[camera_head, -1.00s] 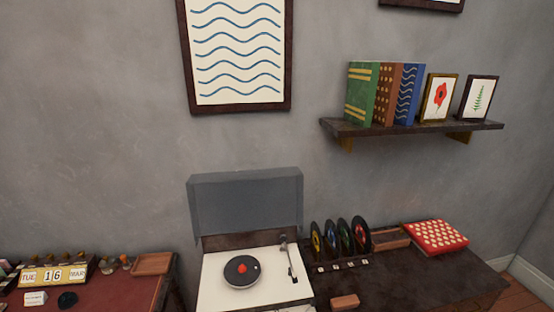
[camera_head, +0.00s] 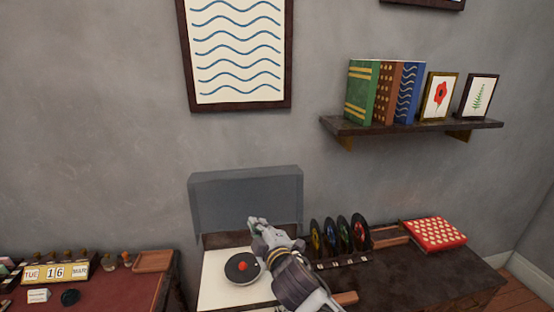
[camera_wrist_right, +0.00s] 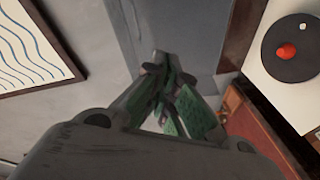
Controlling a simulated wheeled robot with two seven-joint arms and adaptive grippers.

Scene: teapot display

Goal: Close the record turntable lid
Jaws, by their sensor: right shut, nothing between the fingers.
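The record turntable (camera_head: 225,290) stands on the dark table with its grey see-through lid (camera_head: 245,195) raised upright at the back, against the wall side. A black record (camera_head: 240,280) with a red centre lies on its white top. My right gripper (camera_head: 254,222) is over the right part of the turntable, its fingertips in front of the lower middle of the lid. It is shut and empty, and hides the tonearm. In the right wrist view the lid (camera_wrist_right: 195,30) lies beyond the fingertips (camera_wrist_right: 158,62); I cannot tell whether they touch. My left gripper is out of view.
Several records (camera_head: 338,235) stand in a rack right of the turntable. A red dotted box (camera_head: 434,234) lies farther right. A red-topped desk (camera_head: 115,290) with a calendar (camera_head: 55,272) is at left. A shelf (camera_head: 410,126) with books hangs above right.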

